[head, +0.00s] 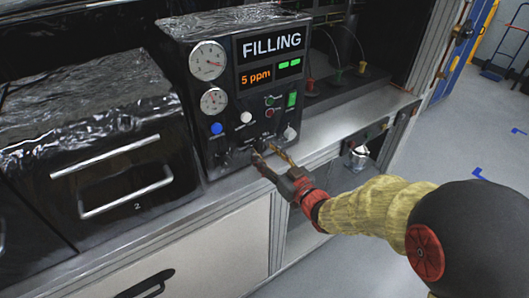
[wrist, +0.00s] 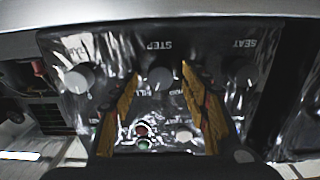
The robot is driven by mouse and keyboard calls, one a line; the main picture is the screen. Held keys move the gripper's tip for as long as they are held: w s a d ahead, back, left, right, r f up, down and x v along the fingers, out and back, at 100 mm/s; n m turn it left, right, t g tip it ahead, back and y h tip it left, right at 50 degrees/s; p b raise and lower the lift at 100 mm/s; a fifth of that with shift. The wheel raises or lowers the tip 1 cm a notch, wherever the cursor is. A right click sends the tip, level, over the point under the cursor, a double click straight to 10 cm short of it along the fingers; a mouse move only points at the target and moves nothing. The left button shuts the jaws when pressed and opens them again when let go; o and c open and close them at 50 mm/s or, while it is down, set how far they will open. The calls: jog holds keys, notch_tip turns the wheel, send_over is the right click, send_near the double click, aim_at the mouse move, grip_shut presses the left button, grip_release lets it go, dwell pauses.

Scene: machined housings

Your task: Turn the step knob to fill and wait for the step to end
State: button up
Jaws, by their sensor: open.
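The step knob (wrist: 160,78) is a grey round knob under an upside-down STEP label in the wrist view. My gripper (wrist: 158,68) is open, with one finger on each side of the step knob; I cannot tell whether they touch it. In the head view my gripper (head: 267,150) reaches the lower part of the black control panel (head: 235,118) and hides most of the knob. The panel's display (head: 271,44) reads FILLING, with 5 ppm in orange and two green bars beneath. The knob's pointer setting is not clear.
A SEAT knob (wrist: 240,74) and another pale knob (wrist: 78,78) flank the step knob. Two gauges (head: 207,61) sit left of the display. A foil-topped drawer unit (head: 95,140) stands left.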

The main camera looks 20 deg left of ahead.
jog(key=v, duration=1.1)
jog(key=shift+f, duration=0.1)
